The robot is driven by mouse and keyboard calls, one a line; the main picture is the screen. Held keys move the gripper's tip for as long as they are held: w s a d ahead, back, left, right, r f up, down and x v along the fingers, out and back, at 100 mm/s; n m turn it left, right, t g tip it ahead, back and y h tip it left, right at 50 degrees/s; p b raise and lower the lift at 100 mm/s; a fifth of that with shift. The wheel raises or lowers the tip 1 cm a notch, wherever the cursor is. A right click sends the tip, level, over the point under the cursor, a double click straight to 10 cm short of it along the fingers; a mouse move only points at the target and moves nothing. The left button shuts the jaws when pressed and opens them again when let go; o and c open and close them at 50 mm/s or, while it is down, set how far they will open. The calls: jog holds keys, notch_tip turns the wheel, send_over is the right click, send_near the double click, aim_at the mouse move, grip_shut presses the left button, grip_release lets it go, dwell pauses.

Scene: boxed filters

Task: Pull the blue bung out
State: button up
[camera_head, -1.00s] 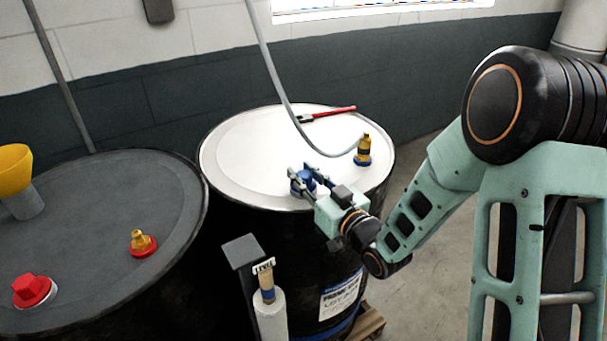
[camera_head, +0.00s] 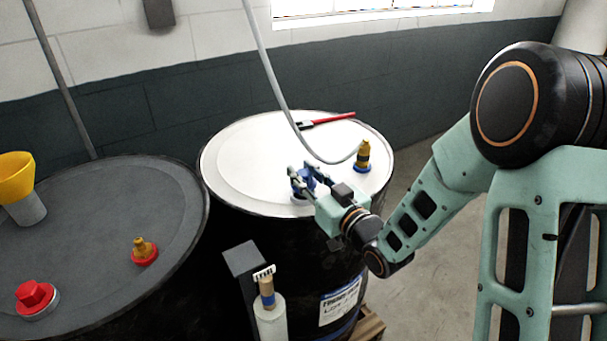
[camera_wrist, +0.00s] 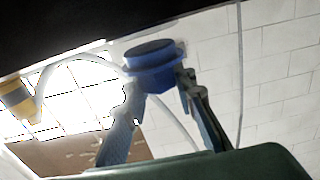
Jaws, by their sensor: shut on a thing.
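The blue bung (camera_head: 303,184) is at the near side of the white drum top (camera_head: 245,165). My gripper (camera_head: 304,176) is shut on it, reaching in from the lower right. In the wrist view the blue bung (camera_wrist: 152,60) shows as a round cap with a wider rim and a faceted part, between the tips of my gripper (camera_wrist: 158,82). A pale patch shows just below the bung in the head view. The fingers partly hide the bung, and I cannot tell whether it is clear of its hole.
A brass fitting (camera_head: 363,155) with a grey hose (camera_head: 275,75) stands right of the bung. A red-handled tool (camera_head: 330,120) lies at the back. A dark drum (camera_head: 100,220) with a yellow funnel (camera_head: 15,177) and red bung (camera_head: 36,298) stands left. A post with a white cylinder (camera_head: 270,322) stands in front.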

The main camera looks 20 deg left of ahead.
aim_at(304, 173)
jog(key=shift+r+p, duration=0.45)
jog(key=shift+r, duration=0.55)
notch_tip(304, 173, up, 9)
jog(key=p, duration=0.4)
dwell(0.5)
